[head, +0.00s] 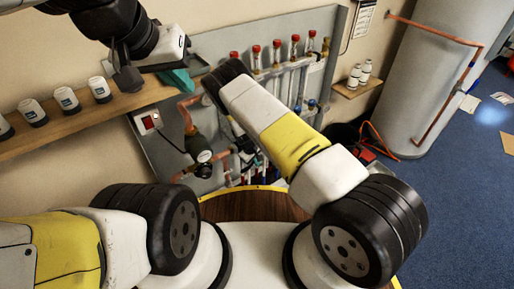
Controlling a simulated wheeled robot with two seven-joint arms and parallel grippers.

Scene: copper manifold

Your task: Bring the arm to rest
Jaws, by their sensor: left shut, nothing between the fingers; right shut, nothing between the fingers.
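My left gripper (126,78) is at the upper left, in front of the wall and just above the shelf with the white jars. Its dark fingers are shut with nothing seen between them. My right arm reaches up and left from the lower right, and its yellow and white link covers part of the copper manifold (290,70). I cannot make out the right gripper; it seems hidden behind that arm. The manifold has several red-capped valves along its top and is fixed to a grey panel (222,42).
A wooden shelf (75,122) with several white jars (67,98) runs along the left wall. A teal object (178,81) is close to the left wrist. A small shelf (352,91) with white bottles and a large grey tank (432,75) stand right.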

